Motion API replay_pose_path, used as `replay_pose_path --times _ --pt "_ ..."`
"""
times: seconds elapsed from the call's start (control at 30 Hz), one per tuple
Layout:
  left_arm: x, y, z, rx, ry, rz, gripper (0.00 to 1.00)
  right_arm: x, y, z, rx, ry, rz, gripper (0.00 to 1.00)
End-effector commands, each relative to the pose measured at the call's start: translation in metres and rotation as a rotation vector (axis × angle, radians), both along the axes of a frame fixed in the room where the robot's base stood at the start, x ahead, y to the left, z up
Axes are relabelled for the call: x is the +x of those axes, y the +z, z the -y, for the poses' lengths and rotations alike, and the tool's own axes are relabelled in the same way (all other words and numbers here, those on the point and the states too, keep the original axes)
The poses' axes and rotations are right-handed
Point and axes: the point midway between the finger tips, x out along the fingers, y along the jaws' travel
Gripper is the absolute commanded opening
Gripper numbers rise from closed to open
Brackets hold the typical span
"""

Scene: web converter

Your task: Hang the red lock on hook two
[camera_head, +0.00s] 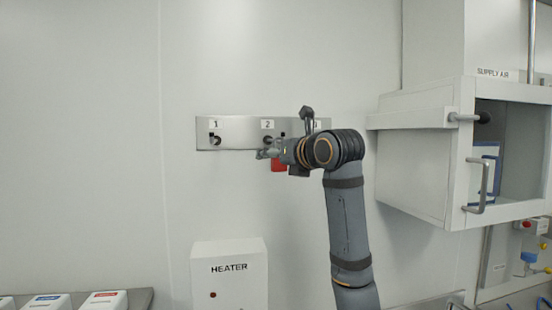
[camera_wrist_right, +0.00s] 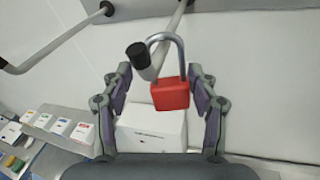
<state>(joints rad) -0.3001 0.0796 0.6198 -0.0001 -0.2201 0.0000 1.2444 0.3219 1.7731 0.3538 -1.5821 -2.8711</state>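The red lock (camera_wrist_right: 171,93) hangs upright with its grey shackle looped around a black-tipped hook (camera_wrist_right: 150,65) in the right wrist view. My right gripper (camera_wrist_right: 163,88) is open, its two fingers on either side of the lock and apart from it. In the head view the red lock (camera_head: 278,165) shows just below my right gripper (camera_head: 268,153), by the plate label 2 (camera_head: 267,125). Hook two is partly hidden there by the gripper. My left gripper is not in view.
The metal plate (camera_head: 238,133) on the wall carries labels 1, 2 and 3; hook one (camera_head: 215,140) looks empty. A white heater box (camera_head: 229,275) stands below. A supply air cabinet (camera_head: 440,150) juts out at the right. The wall at the left is clear.

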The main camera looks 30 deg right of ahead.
Motion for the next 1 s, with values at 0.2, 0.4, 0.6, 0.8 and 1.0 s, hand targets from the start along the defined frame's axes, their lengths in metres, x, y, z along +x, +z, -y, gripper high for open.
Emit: replay_pose_path --times 0.2,0.4,0.6,0.8,1.0 --pt "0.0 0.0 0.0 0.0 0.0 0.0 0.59 0.0 0.0 0.0 0.0 0.0 -0.001 0.62" --pt "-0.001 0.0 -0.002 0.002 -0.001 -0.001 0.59 -0.016 0.003 0.002 0.0 -0.003 0.003 0.62" --pt "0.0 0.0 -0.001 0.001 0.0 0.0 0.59 -0.064 0.01 0.003 -0.004 -0.003 0.004 0.62" --pt "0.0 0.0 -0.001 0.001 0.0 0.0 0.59 -0.103 0.016 0.005 -0.001 -0.003 0.004 0.62" --pt "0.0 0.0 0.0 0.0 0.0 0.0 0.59 -0.118 0.017 0.004 0.0 0.0 0.0 0.62"
